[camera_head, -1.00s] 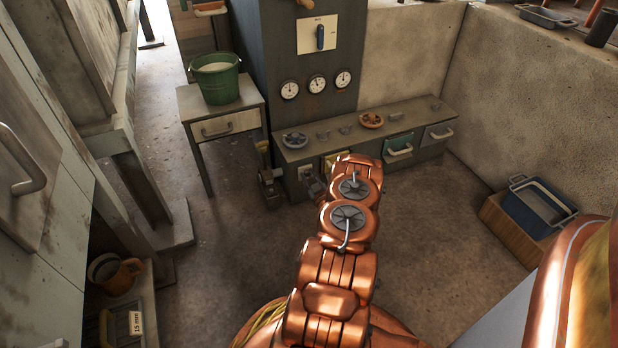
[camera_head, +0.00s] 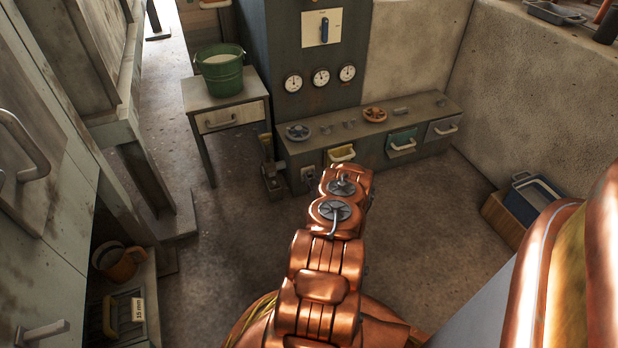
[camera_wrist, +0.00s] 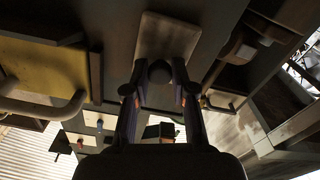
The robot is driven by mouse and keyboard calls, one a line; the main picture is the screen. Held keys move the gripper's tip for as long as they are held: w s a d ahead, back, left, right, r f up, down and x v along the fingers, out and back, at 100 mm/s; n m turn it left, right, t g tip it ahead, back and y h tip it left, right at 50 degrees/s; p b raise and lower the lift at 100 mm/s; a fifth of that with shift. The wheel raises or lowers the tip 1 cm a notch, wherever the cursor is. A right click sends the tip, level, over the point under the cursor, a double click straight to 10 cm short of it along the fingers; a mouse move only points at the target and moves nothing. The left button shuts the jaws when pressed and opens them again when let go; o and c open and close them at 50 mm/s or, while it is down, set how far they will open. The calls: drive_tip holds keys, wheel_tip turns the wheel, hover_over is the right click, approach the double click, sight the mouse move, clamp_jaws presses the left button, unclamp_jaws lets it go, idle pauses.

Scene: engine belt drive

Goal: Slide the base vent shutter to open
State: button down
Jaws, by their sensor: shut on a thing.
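The base vent shutter appears to be the pale plate (camera_wrist: 168,36) with a dark round knob (camera_wrist: 160,70) in the wrist view. My gripper (camera_wrist: 159,84) has one finger on each side of the knob and is shut on it. My arm hides the gripper there. How far the shutter stands open cannot be told.
The yellow drawer (camera_head: 341,154), teal drawer (camera_head: 402,138) and grey drawer (camera_head: 441,131) with handles line the low cabinet (camera_head: 425,106). A pedal-like fixture (camera_head: 271,180) stands left of the plate. A side table (camera_head: 240,92) carries a green bucket (camera_head: 220,72).

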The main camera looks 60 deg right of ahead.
drive_tip(key=c, duration=0.9)
unclamp_jaws()
drive_tip(key=shift+a+f, duration=0.1)
drive_tip(key=shift+f, duration=0.15)
drive_tip(key=shift+c, duration=0.2)
drive_tip(key=v, duration=1.2)
